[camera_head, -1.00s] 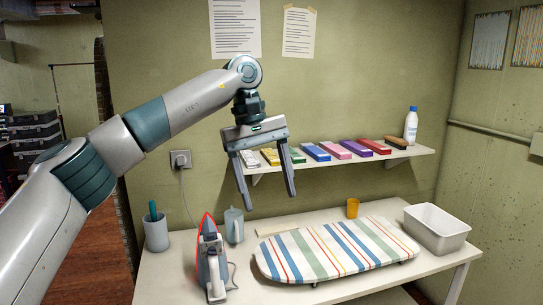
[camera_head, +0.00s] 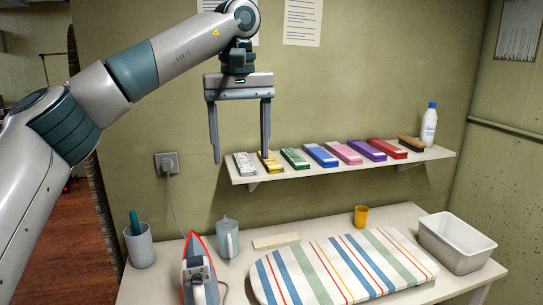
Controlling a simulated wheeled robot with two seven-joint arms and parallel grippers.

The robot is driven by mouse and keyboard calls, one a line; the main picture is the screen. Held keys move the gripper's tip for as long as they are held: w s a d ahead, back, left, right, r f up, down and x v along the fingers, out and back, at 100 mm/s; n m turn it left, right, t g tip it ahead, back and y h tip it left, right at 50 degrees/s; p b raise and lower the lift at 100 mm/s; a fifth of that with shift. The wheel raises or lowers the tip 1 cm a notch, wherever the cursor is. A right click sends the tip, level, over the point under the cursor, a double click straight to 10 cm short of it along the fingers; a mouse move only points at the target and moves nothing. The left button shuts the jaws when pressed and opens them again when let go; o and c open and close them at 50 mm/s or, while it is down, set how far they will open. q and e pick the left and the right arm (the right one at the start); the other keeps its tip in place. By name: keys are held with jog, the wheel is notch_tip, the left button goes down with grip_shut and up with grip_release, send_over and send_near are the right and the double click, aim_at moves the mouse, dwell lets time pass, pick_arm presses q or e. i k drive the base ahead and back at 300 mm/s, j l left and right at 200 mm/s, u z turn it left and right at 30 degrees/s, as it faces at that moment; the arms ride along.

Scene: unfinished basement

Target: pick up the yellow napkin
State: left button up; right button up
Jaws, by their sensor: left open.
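The yellow napkin (camera_head: 270,164) lies folded with a pale band on the wall shelf (camera_head: 300,174), between a white napkin (camera_head: 243,165) on its left and a green napkin (camera_head: 294,159) on its right. My left gripper (camera_head: 241,160) is open and empty, its two fingers pointing down. In the picture its right fingertip overlaps the yellow napkin and its left finger is left of the white one. I cannot tell whether it touches anything. My right gripper is not in view.
Blue, pink, purple and red napkins, a brush (camera_head: 411,143) and a white bottle (camera_head: 429,125) continue along the shelf. Below, the table holds a striped ironing board (camera_head: 340,268), an iron (camera_head: 199,272), a jug (camera_head: 228,238), an orange cup (camera_head: 361,216) and a white basin (camera_head: 455,243).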

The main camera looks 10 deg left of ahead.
aim_at(273, 165)
jog(key=i, duration=1.35)
